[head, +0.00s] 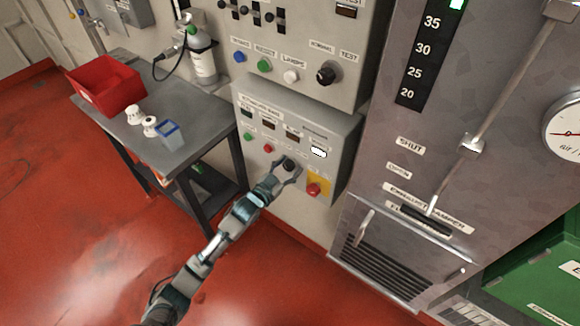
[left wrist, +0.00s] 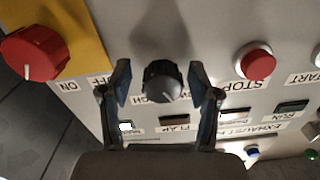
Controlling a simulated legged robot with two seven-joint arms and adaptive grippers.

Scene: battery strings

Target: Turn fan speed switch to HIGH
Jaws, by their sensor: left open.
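The fan speed switch is a black ribbed knob (head: 289,164) on the lower grey exhaust fan panel (head: 258,99). In the left wrist view the knob (left wrist: 165,80) is seen close up, with labels beside it partly hidden; one ends in "GH". My left gripper (head: 284,172) is at the knob. In the left wrist view my left gripper (left wrist: 160,72) is open, with one finger on each side of the knob. Small gaps seem to show between fingers and knob; contact cannot be told. My right gripper is not in view.
A red rotary switch (left wrist: 30,52) on a yellow plate sits left of the knob in the wrist view. A red button (left wrist: 257,62) sits to its right. A grey table (head: 200,138) with a red bin (head: 107,88) stands left of the panel. A metal cabinet (head: 450,130) stands right.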

